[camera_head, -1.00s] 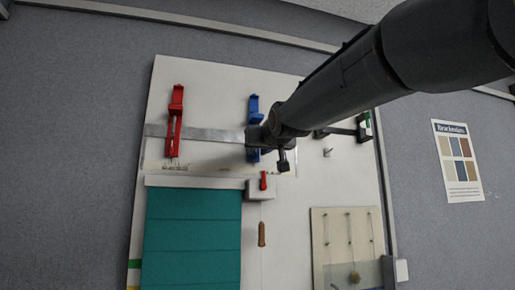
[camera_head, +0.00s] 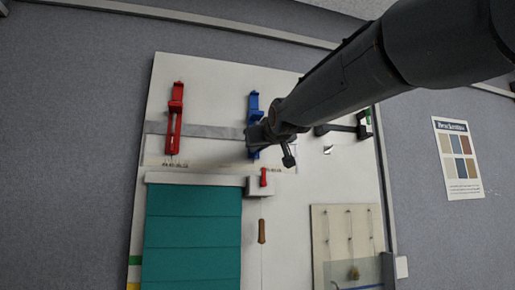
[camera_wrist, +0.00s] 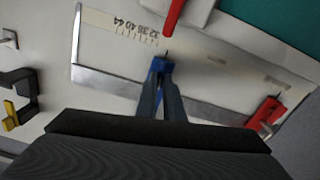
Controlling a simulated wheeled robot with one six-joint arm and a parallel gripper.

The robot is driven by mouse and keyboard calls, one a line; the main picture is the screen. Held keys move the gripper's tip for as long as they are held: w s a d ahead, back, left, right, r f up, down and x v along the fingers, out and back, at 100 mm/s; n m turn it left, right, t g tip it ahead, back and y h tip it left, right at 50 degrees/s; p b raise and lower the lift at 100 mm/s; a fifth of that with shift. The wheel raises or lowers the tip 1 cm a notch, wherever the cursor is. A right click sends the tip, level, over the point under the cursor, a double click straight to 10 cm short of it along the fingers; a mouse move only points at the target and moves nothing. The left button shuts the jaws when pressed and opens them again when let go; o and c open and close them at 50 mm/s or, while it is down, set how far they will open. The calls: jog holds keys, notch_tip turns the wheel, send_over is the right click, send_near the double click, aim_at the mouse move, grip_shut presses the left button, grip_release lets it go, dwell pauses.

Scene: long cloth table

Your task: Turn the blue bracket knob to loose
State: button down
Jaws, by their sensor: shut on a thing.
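The blue bracket (camera_head: 253,103) is mounted upright on the pale board, over a grey metal rail. My gripper (camera_head: 256,136) is at its lower half and covers part of it. In the wrist view the two fingers (camera_wrist: 160,98) close together at the bracket, and a blue end of the bracket (camera_wrist: 160,66) shows just beyond them. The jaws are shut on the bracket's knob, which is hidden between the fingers. I cannot tell the knob's angle.
A red bracket (camera_head: 175,118) sits left on the same metal rail (camera_head: 208,131). A small box with a red lever (camera_head: 263,177) and a teal blind (camera_head: 192,235) are below. A dark bracket (camera_head: 340,129) is to the right. A printed scale (camera_wrist: 135,30) shows near the bracket.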

jog(key=n, duration=0.4)
jog(key=shift+a+n+p, duration=0.1)
jog(key=shift+n+p, duration=0.2)
jog(key=n+p, duration=0.1)
jog(key=n, duration=0.2)
jog(key=shift+n, duration=0.4)
jog(key=n+p, duration=0.1)
jog(key=n, duration=0.2)
jog(key=shift+f, duration=0.1)
jog(key=shift+a+f+n+p, duration=0.15)
jog(key=shift+n+p, duration=0.35)
jog(key=shift+n, duration=1.6)
jog(key=c, duration=1.9)
grip_release()
jog(key=shift+o, duration=0.2)
jog(key=shift+s, duration=0.1)
